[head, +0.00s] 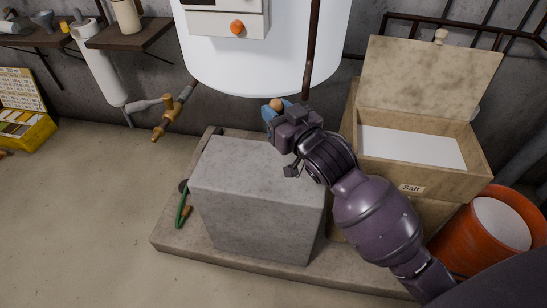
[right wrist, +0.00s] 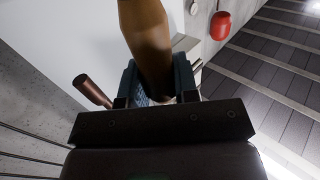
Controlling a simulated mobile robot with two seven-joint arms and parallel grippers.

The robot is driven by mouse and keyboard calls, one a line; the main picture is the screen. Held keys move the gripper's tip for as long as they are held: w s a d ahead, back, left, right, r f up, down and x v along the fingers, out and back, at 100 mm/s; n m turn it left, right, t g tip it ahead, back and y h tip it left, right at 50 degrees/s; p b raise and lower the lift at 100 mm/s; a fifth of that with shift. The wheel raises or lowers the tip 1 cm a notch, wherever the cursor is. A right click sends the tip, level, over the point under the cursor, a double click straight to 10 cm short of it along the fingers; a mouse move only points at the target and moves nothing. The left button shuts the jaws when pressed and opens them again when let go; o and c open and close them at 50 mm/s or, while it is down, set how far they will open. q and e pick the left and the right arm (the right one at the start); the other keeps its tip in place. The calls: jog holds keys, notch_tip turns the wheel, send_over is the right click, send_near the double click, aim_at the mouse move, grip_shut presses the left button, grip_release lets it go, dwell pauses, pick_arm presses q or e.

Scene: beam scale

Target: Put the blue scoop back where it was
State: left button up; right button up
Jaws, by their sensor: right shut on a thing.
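My right gripper (head: 276,108) is over the far edge of the grey block, in front of the white tank. It is shut on a brown wooden handle, which I take to be the blue scoop's; its rounded end (head: 277,103) shows at the fingertips. In the right wrist view the handle (right wrist: 149,45) rises between the two fingers (right wrist: 155,85). Some blue shows at the fingers, but I cannot tell scoop from finger there. The scoop's bowl is not clearly seen. My left gripper is not in view.
The grey block (head: 245,190) stands on a low slab (head: 170,240). A wooden salt box (head: 425,176) with its lid raised stands at the right, white inside. An orange bucket (head: 455,240) is beside it. The white tank (head: 262,65) and a brown pipe (head: 311,50) are behind.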

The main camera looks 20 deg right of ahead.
notch_tip(320, 180, down, 8)
jog(key=shift+r+b, duration=0.25)
jog(key=shift+b, duration=0.85)
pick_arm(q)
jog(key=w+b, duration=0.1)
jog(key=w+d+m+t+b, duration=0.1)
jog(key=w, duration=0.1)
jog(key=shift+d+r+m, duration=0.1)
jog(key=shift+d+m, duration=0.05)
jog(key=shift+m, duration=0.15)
pick_arm(e)
notch_tip(320, 180, down, 6)
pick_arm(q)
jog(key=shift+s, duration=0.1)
pick_arm(e)
jog(key=shift+f, duration=0.2)
jog(key=o, duration=0.9)
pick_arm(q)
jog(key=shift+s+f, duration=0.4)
pick_arm(e)
jog(key=shift+o, duration=0.4)
jog(key=shift+r, duration=0.1)
